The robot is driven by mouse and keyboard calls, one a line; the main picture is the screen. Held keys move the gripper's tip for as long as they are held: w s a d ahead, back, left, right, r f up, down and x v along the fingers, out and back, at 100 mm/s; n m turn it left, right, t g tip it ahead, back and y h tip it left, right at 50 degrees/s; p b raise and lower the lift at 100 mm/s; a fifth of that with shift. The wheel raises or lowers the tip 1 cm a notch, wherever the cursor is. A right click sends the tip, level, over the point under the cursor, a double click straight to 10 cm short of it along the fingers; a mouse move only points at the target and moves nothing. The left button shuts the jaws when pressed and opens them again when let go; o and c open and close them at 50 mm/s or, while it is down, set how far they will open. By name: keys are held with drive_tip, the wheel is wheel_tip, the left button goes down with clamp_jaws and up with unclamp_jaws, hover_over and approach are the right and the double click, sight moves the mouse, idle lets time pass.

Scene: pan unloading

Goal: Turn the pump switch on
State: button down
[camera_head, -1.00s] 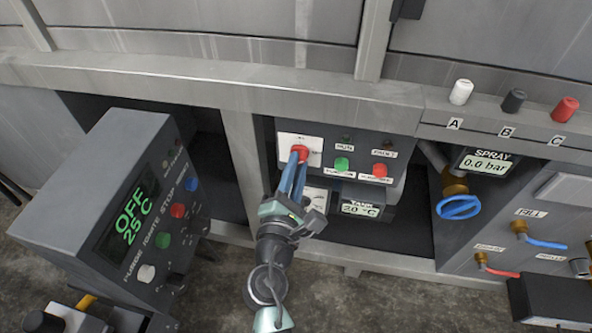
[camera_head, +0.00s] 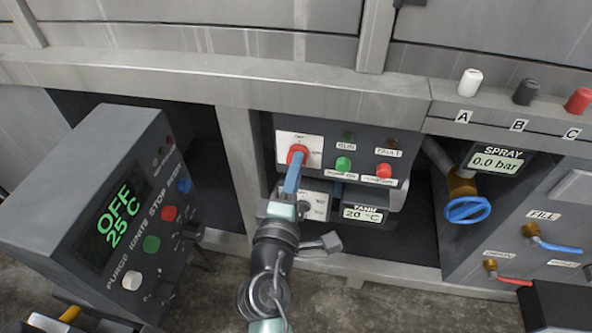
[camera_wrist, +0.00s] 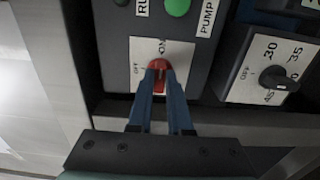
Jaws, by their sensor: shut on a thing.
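A red rotary switch (camera_head: 298,152) sits on a white plate on the dark control panel in the head view. It also shows in the wrist view (camera_wrist: 157,66), with an OFF label to its left and an ON label just above it. My gripper (camera_head: 294,167) is shut on this red switch. In the wrist view, its two blue fingers (camera_wrist: 159,84) lie on either side of the switch handle, partly hiding it. The green pump button (camera_head: 343,164) is right of the switch, beside a red button (camera_head: 383,170).
Below the switch is a temperature dial (camera_wrist: 275,77) with a TANK display (camera_head: 363,213) reading 20 °C. A burner box (camera_head: 110,215) reading OFF, 25 C stands at left. A blue valve wheel (camera_head: 467,209) and the SPRAY display (camera_head: 495,161), at 0.0 bar, are at right.

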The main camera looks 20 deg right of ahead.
idle(0.3)
drive_tip(key=c, duration=0.8)
unclamp_jaws()
drive_tip(key=shift+c, duration=0.2)
drive_tip(key=p+v, duration=0.1)
drive_tip(key=v, duration=1.2)
drive_tip(key=shift+p, duration=0.4)
